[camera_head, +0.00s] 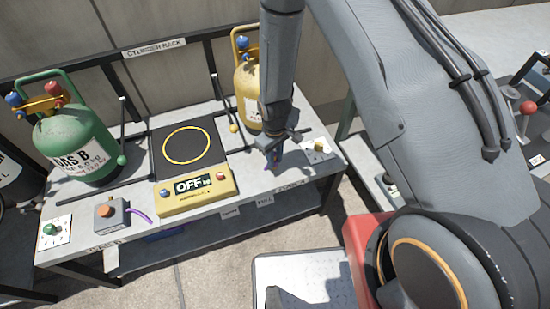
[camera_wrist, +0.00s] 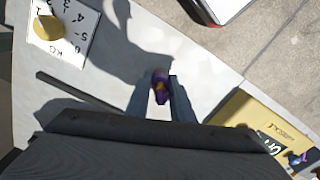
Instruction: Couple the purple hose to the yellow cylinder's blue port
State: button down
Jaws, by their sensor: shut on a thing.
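The yellow cylinder (camera_head: 246,80) stands upright at the back of the bench in the head view, partly hidden behind my arm. A blue fitting (camera_head: 242,42) shows at its top; the rest of its valve is hidden. My gripper (camera_head: 275,157) points down in front of the cylinder, low over the bench. In the wrist view my gripper (camera_wrist: 160,100) is shut on a purple hose end (camera_wrist: 160,90) with an orange-yellow part. A purple hose piece (camera_head: 140,215) also shows beside the orange-topped box; its link to the held end is hidden.
The yellow scale (camera_head: 195,203) reads OFF, and its black plate (camera_head: 210,165) is empty. The green cylinder (camera_head: 75,140) stands at left. A box with an orange knob (camera_head: 110,212) and a yellow-knobbed dial plate (camera_head: 318,150) sit on the bench.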

jog(key=shift+r, duration=0.4)
jog(key=shift+r+p, duration=1.6)
jog(key=shift+r, duration=0.5)
jog(key=c, duration=2.3)
grip_release()
grip_shut()
jog(key=s+d+r+m, duration=0.1)
jog(key=d+r+m, duration=0.6)
jog(key=d+r, duration=0.5)
jog(key=d, duration=0.3)
jog(key=shift+r+m, duration=0.3)
